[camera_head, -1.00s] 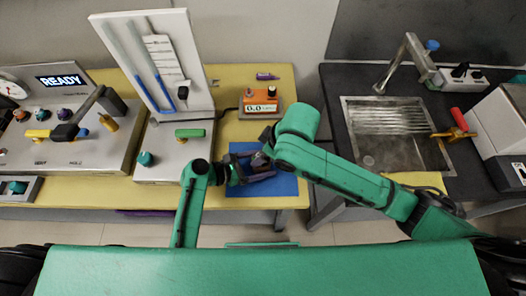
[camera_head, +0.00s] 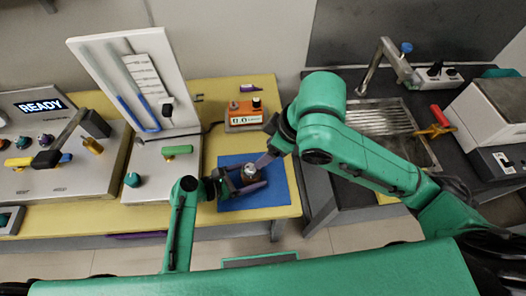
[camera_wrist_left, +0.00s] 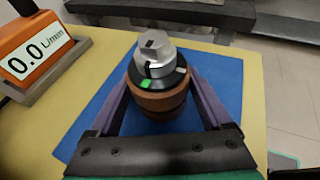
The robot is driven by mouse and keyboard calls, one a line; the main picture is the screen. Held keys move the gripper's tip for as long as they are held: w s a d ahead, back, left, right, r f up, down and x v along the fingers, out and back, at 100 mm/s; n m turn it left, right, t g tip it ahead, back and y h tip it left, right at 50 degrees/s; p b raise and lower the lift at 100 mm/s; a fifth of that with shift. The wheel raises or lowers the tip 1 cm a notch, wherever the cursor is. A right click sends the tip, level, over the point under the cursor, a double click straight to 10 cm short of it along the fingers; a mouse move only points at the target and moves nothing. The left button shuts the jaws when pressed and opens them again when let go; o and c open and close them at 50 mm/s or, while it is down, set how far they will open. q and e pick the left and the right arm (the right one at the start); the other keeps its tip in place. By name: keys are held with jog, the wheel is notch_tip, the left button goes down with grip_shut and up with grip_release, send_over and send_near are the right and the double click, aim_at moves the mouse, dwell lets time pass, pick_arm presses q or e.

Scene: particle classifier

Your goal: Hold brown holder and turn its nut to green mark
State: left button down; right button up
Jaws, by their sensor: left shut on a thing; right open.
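The brown holder (camera_wrist_left: 157,98) stands upright on the blue mat (camera_wrist_left: 85,125) in the left wrist view. A silver nut (camera_wrist_left: 157,58) sits on its top, above a black ring with a green mark (camera_wrist_left: 146,85) and a pale mark (camera_wrist_left: 181,70). A dark line on the nut's lower rim faces near the green mark; I cannot tell if they line up exactly. In the head view, my left gripper (camera_head: 245,184) is shut on the holder (camera_head: 249,174). My right gripper (camera_head: 268,158) is open, just up and right of the nut; its fingertips are partly hidden.
An orange flow meter (camera_head: 243,117) reading 0.0 stands behind the mat. A panel with tubes (camera_head: 135,85) and a READY console (camera_head: 45,140) stand to the left. A sink (camera_head: 400,125) is at the right. The yellow table's front edge is close to the mat.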

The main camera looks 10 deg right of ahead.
pick_arm(q)
grip_release()
jog(key=shift+s+f, duration=0.1)
jog(key=shift+a, duration=0.1)
jog(key=v, duration=1.2)
